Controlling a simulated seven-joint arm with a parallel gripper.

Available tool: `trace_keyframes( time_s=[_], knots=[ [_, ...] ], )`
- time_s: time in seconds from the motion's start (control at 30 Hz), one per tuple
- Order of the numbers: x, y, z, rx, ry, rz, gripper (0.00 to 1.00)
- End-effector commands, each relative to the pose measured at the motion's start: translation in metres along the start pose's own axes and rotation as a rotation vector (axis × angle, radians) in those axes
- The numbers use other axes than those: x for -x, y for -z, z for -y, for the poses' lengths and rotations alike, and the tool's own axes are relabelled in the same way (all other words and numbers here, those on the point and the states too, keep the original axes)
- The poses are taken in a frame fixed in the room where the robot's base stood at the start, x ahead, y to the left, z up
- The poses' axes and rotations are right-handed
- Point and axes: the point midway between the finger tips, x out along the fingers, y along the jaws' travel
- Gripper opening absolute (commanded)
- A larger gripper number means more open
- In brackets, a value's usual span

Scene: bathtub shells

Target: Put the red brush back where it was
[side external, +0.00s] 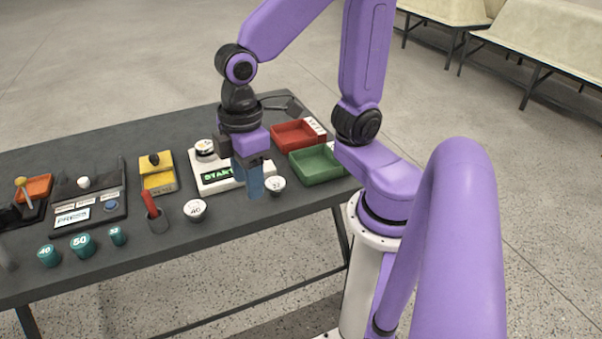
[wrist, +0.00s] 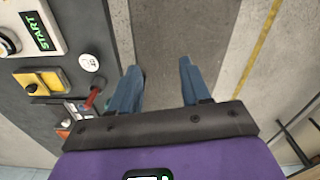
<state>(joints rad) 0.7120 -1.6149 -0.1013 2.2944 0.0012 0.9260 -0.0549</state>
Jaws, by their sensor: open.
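A red upright piece (side external: 150,204), which I take to be the red brush, stands at the front middle of the table in the side view.
The white START box (side external: 205,184) is behind my gripper. White knobs marked 40 (side external: 195,210) and 32 (side external: 275,185) stand nearby. Red (side external: 292,137) and green (side external: 318,165) trays are at the right.

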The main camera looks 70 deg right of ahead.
Motion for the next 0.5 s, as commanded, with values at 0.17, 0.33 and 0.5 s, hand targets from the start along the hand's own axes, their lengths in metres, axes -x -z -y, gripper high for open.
trace_keyframes(
  time_s=[0.17, 0.33, 0.5],
  knots=[
    [-0.002, -0.05, 0.028, 0.083, 0.003, -0.007, 0.47],
    [-0.005, -0.077, 0.04, 0.129, 0.005, -0.008, 0.47],
    [-0.006, -0.085, 0.043, 0.141, 0.006, -0.008, 0.47]
  ],
)
